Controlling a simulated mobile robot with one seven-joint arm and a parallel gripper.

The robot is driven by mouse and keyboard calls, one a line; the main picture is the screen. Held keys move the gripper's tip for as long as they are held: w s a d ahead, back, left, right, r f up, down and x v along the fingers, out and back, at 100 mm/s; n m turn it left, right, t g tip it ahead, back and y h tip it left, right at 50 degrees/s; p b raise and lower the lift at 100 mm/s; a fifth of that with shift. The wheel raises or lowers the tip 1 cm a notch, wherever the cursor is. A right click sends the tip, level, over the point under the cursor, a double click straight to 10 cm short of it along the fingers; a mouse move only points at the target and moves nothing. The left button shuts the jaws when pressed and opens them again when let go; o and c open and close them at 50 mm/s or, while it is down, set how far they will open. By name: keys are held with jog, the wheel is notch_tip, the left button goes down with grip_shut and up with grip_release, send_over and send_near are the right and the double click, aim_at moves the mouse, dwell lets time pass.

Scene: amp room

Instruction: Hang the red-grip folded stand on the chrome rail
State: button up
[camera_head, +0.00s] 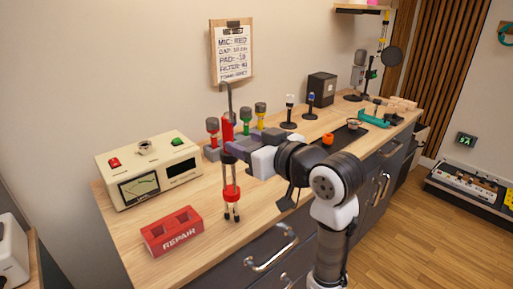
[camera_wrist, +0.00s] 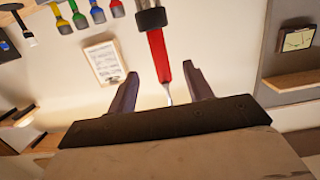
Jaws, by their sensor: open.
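The red-grip folded stand (camera_head: 228,131) is upright over the near part of the wooden counter, with a grey hook at its top and dark feet pointing down. I cannot tell whether its feet touch the counter. My gripper (camera_head: 234,148) is at the stand's grip. In the wrist view, which looks upside down, the red grip (camera_wrist: 159,55) lies between my two spread fingers, with gaps on both sides. A chrome bar (camera_head: 270,250) is on the front of the dark cabinet; I cannot tell whether it is the chrome rail.
A red REPAIR block (camera_head: 172,232) and a cream meter box (camera_head: 150,172) stand left of the stand. Several coloured microphones (camera_head: 260,113) stand behind it. A clipboard (camera_head: 232,54) hangs on the wall. A dark tray (camera_head: 340,138) lies further right.

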aim_at(231, 137)
jog(key=shift+b+x, duration=0.35)
jog(key=shift+x, duration=2.35)
grip_shut()
jog(key=shift+r+p, duration=2.1)
jog(key=shift+r, duration=0.45)
